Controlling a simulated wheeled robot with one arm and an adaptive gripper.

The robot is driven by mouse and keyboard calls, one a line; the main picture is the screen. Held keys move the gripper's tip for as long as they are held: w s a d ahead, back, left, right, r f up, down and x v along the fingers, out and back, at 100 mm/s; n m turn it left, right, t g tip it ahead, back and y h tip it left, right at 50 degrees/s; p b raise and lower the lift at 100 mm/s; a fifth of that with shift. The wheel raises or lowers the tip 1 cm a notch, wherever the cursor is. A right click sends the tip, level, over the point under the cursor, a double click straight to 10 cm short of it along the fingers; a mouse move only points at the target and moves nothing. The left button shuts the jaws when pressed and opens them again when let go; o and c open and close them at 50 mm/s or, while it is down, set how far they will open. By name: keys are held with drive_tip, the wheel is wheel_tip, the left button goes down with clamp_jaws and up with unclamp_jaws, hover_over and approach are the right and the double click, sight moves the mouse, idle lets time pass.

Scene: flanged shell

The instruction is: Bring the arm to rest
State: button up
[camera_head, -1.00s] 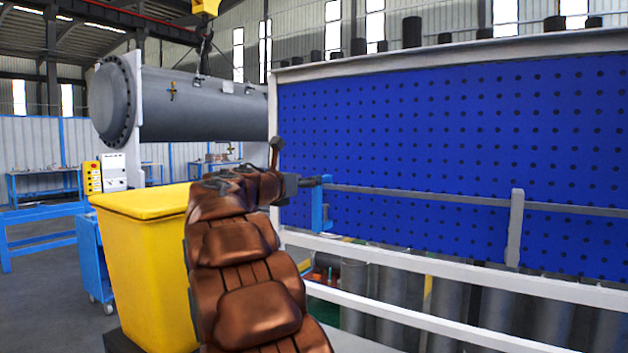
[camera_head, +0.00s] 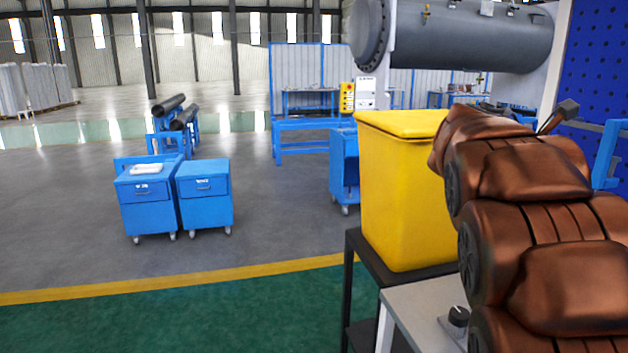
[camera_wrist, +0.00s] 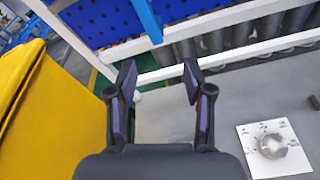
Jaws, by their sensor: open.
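My gripper (camera_wrist: 160,82) shows in the wrist view with its two dark fingers apart and nothing between them. It is above a grey bench top (camera_wrist: 165,118), with a white rail and blue panel beyond the fingertips. In the head view my copper-brown arm (camera_head: 530,180) fills the right side, bent up beside the yellow bin. The fingers cannot be made out in the head view.
A yellow bin (camera_head: 400,190) stands close left of my arm; it also shows in the wrist view (camera_wrist: 55,120). A white plate with a round fitting (camera_wrist: 272,145) lies on the bench. Blue cabinets (camera_head: 205,195) stand left on open floor. A grey flanged shell (camera_head: 470,40) is behind.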

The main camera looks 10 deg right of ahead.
drive_tip(key=s+a+f+m+y+p, duration=0.1)
drive_tip(key=s+a+f+m+y, duration=0.35)
drive_tip(key=a+f, duration=0.65)
drive_tip(key=s+a+f+m+y, duration=0.4)
drive_tip(key=s+a+f, duration=0.2)
drive_tip(key=a+f, duration=0.4)
drive_tip(key=s+a+f+m+g+y, duration=0.1)
drive_tip(key=s+a+f+m+y, duration=0.1)
drive_tip(key=s+a, duration=0.3)
drive_tip(key=s+a+f+m+g+y+p, duration=0.1)
drive_tip(key=s+a+f, duration=0.3)
drive_tip(key=a, duration=0.4)
drive_tip(key=s+a+f+m+y, duration=0.3)
drive_tip(key=s+a+f, duration=0.1)
drive_tip(key=s+a, duration=0.2)
drive_tip(key=shift+a+m+g, duration=0.35)
drive_tip(key=shift+a+g, duration=0.05)
drive_tip(key=shift+s+r+y+p, duration=0.1)
drive_tip(key=shift+y+p, duration=0.15)
drive_tip(key=shift+p, duration=0.1)
